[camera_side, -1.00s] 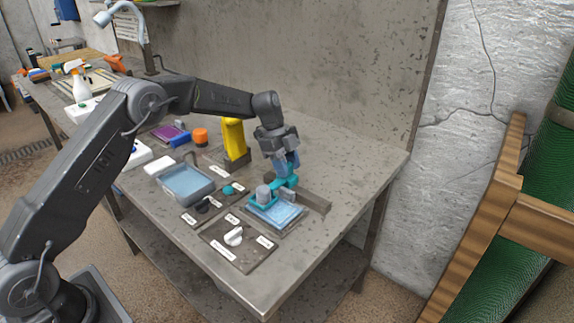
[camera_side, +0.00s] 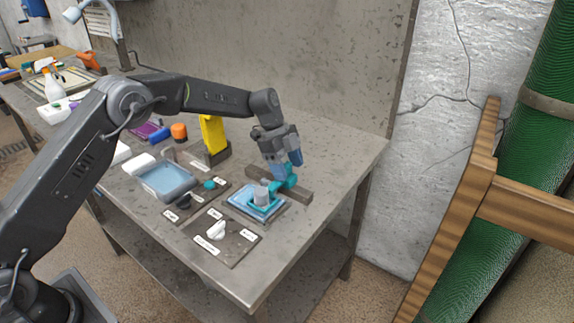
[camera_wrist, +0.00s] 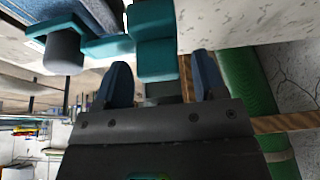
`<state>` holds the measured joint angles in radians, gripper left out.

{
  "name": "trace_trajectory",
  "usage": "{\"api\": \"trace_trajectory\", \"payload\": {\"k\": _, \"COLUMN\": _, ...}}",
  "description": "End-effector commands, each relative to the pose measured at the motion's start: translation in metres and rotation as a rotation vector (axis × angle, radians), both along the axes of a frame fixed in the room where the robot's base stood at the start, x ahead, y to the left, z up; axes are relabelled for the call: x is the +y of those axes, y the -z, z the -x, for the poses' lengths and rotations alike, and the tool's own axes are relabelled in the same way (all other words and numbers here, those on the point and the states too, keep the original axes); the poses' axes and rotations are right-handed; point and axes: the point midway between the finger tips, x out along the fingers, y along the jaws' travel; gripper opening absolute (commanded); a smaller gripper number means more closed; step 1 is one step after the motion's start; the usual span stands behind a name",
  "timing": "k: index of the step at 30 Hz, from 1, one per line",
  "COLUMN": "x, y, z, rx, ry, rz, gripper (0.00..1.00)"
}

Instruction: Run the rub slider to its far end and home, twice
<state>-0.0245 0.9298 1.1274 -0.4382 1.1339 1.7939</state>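The rub slider is a teal carriage (camera_side: 285,182) on a dark rail (camera_side: 303,195). Its teal arm holds a grey cylinder (camera_side: 261,193) over the light blue rug piece (camera_side: 240,203), near the pad's middle. My gripper (camera_side: 288,163) is above the carriage with its blue fingers spread. In the wrist view a teal block (camera_wrist: 153,45) reaches between the fingertips (camera_wrist: 162,75), with a gap visible on each side. The grey cylinder also shows in the wrist view (camera_wrist: 64,52), at the upper left. The carriage's underside is hidden.
A panel with a white knob (camera_side: 217,230) lies in front of the pad. A blue tray (camera_side: 166,182), a small dark panel with a teal knob (camera_side: 209,184) and a yellow upright object (camera_side: 213,135) stand to the left. The table's right end is clear.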

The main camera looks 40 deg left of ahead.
Motion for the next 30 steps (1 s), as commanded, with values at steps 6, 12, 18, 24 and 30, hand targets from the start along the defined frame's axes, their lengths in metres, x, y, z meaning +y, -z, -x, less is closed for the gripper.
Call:
{"api": "trace_trajectory", "payload": {"k": 6, "x": 0.002, "y": -0.001, "z": 0.0, "rx": 0.0, "ry": 0.0, "rz": -0.001, "gripper": 0.64}}
{"api": "trace_trajectory", "payload": {"k": 12, "x": 0.01, "y": -0.02, "z": -0.001, "rx": -0.003, "ry": -0.002, "rz": -0.002, "gripper": 0.64}}
{"api": "trace_trajectory", "payload": {"k": 18, "x": 0.027, "y": -0.061, "z": -0.001, "rx": -0.006, "ry": -0.002, "rz": -0.001, "gripper": 0.64}}
{"api": "trace_trajectory", "payload": {"k": 24, "x": 0.042, "y": -0.099, "z": -0.001, "rx": -0.004, "ry": -0.002, "rz": -0.002, "gripper": 0.64}}
{"api": "trace_trajectory", "payload": {"k": 30, "x": 0.052, "y": -0.122, "z": 0.0, "rx": -0.001, "ry": -0.002, "rz": -0.002, "gripper": 0.64}}
